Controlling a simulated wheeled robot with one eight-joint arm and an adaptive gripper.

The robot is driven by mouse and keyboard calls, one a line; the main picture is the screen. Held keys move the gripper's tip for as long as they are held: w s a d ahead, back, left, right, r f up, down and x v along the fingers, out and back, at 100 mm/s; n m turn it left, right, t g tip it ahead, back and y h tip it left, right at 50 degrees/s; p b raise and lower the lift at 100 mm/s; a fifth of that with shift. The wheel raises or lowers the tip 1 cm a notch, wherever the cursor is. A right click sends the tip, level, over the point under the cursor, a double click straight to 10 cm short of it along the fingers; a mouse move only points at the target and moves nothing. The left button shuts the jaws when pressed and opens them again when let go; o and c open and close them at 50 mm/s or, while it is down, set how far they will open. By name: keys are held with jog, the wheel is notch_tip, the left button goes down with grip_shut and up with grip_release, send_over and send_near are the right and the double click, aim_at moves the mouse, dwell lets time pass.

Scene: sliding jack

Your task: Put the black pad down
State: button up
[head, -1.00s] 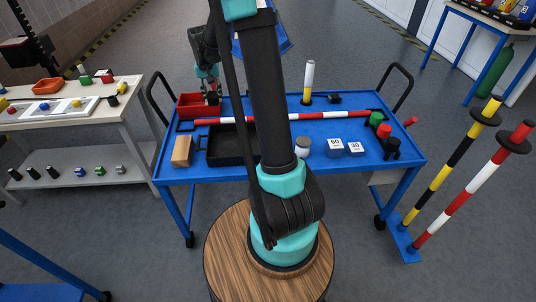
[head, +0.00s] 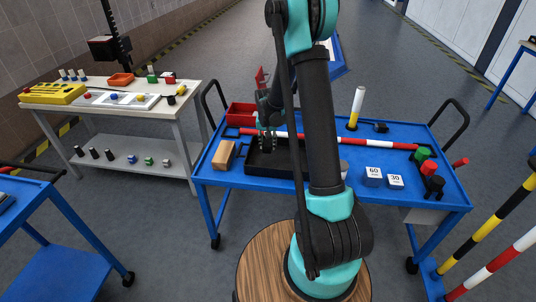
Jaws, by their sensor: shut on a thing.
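My gripper (head: 267,148) is over the left back part of a black tray (head: 293,172) on the blue cart. It is shut on a small dark thing, taken as the black pad. The pad is hardly told apart from the dark fingers and the tray behind them. I cannot tell whether it touches the tray floor. My arm hides the right end of the tray.
The blue cart (head: 330,190) also bears a red bin (head: 241,113), a tan block (head: 224,154), a red-white bar (head: 375,143), and white-topped blocks marked 60 (head: 374,176) and 30 (head: 396,181). A white-yellow post (head: 357,105) stands at the back.

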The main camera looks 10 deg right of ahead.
aim_at(268, 159)
jog(key=shift+f, duration=2.8)
jog(key=shift+f, duration=0.1)
jog(key=o, duration=1.2)
jog(key=r, duration=0.4)
jog(key=s+r, duration=0.1)
jog(key=r, duration=0.3)
jog(key=s+r, duration=0.1)
jog(key=r, duration=0.3)
jog(key=shift+a+r, duration=0.1)
jog(key=shift+a, duration=0.15)
jog(key=s+d+r+n+t, duration=0.1)
jog(key=s+d+r, duration=0.1)
jog(key=s, duration=1.2)
jog(key=s+d+r+n+t, duration=0.1)
jog(key=s+d+r+n, duration=0.1)
jog(key=s, duration=1.2)
jog(key=shift+s+d+r+n+y, duration=0.2)
jog(key=shift+d+r+n+y, duration=0.05)
jog(key=shift+n+y, duration=0.05)
